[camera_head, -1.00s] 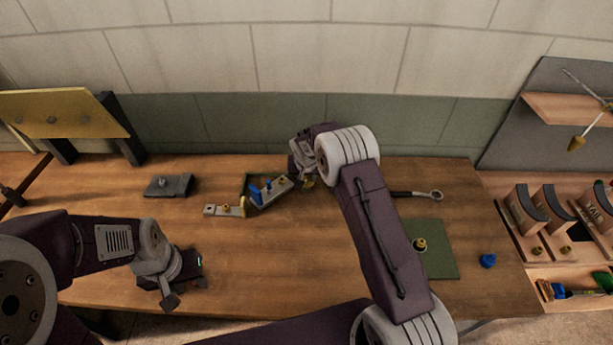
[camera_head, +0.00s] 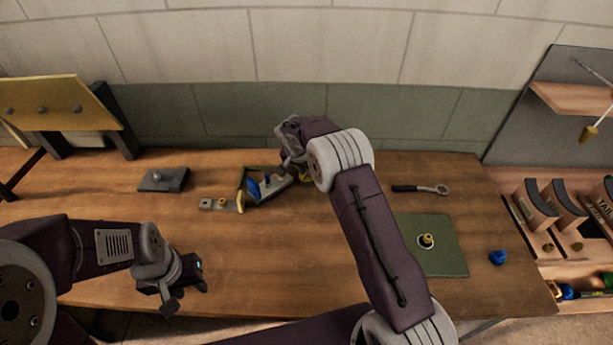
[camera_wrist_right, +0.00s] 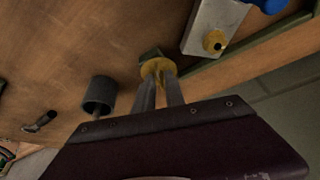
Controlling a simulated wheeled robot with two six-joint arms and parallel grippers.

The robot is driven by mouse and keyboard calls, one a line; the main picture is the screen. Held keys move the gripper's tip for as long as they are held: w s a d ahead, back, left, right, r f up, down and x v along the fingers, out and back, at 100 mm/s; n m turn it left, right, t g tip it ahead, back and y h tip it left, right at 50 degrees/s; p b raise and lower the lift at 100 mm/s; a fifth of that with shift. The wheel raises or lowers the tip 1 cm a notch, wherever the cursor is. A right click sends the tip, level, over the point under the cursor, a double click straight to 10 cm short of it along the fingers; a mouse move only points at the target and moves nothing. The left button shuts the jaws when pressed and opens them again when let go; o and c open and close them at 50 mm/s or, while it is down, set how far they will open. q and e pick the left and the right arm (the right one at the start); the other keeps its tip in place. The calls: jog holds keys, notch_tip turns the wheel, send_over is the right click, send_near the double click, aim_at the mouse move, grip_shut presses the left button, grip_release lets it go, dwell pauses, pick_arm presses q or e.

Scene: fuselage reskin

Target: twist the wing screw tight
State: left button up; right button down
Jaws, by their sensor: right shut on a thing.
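My right gripper (camera_wrist_right: 160,80) is shut on a small yellow-gold piece at its fingertips in the right wrist view. Whether that piece is the wing screw I cannot tell. Beside it is a grey plate (camera_wrist_right: 222,18) with a brass knob (camera_wrist_right: 215,42) and a blue part (camera_wrist_right: 268,4). In the head view the blue part (camera_head: 253,189) and plate (camera_head: 274,187) sit in a green-edged frame, left of my right wrist, which hides the fingertips. My left gripper (camera_head: 184,294) hangs over the table's front left, empty, its fingers apart.
A bracket strip (camera_head: 218,205) lies just left of the frame, and a dark block (camera_head: 163,180) farther left. A ring-ended tool (camera_head: 420,189), a green mat (camera_head: 440,258) with a brass part, and a blue knob (camera_head: 498,257) lie to the right. The middle front table is clear.

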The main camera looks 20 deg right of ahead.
pick_arm(q)
jog(key=shift+f, duration=0.4)
pick_arm(e)
jog(key=shift+f+m, duration=0.1)
jog(key=shift+m, duration=0.4)
pick_arm(q)
jog(key=shift+r, duration=0.1)
pick_arm(e)
jog(key=shift+w+a+m+g+h, duration=0.1)
jog(key=shift+m+g+h, duration=0.25)
jog(key=shift+m, duration=0.55)
jog(key=shift+r+m+g+p, duration=0.3)
jog(key=shift+m+p, duration=0.2)
jog(key=shift+m, duration=0.5)
pick_arm(q)
jog(key=shift+r+p, duration=0.6)
jog(key=shift+r, duration=0.5)
pick_arm(e)
jog(key=shift+f+m+g+h, duration=0.1)
jog(key=shift+m+g+h, duration=0.3)
jog(key=shift+m, duration=0.5)
jog(key=c, duration=1.5)
grip_release()
